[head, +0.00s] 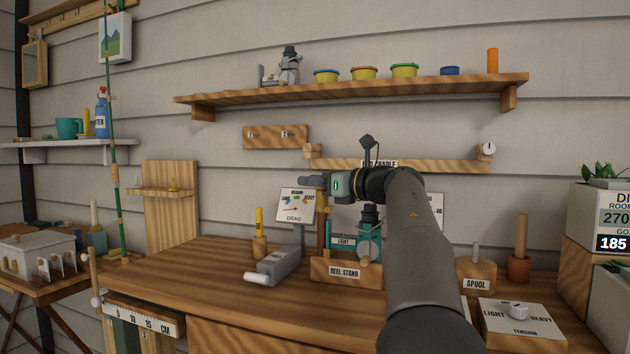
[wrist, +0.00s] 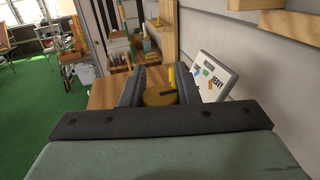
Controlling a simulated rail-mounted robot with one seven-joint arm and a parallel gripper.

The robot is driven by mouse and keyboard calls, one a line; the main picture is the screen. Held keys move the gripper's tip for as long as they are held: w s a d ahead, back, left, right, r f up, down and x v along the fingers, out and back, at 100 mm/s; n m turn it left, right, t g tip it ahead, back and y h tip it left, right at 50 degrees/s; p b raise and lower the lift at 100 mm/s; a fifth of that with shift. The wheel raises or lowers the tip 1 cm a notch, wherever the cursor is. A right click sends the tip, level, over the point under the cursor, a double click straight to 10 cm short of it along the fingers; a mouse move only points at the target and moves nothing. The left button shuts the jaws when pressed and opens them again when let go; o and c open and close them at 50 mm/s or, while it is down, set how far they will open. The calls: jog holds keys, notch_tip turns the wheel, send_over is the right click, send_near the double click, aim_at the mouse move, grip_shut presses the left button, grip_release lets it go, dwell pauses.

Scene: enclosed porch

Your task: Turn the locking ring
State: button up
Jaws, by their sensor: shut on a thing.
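My gripper (head: 311,181) reaches left over the workbench, above the reel stand (head: 330,277). In the wrist view its two dark fingers (wrist: 160,86) are shut on a round, brownish-yellow piece (wrist: 158,98), which looks like the locking ring. A dark mark shows on its top. The ring is not clear in the head view, where the gripper covers it. Below the gripper an upright brown post (head: 321,228) stands beside a teal reel (head: 369,240) on the stand. My forearm hides part of the stand's right side.
A drag card (head: 295,204) stands close left of the gripper, also in the wrist view (wrist: 213,76). A grey scale-like block (head: 278,266) and a yellow-topped peg (head: 259,222) are left of the stand. The rod cradle (head: 440,165) is on the wall behind. The bench's left part is clear.

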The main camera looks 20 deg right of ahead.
jog(key=shift+r, duration=0.1)
jog(key=o, duration=1)
jog(key=s+a+r+p, duration=0.1)
jog(key=s+r, duration=0.3)
jog(key=s+a+r+p, duration=0.1)
jog(key=s+r+p, duration=0.1)
jog(key=s+r, duration=0.2)
jog(key=s+a+r+p, duration=0.1)
jog(key=s+r, duration=0.4)
jog(key=shift+s+a, duration=0.3)
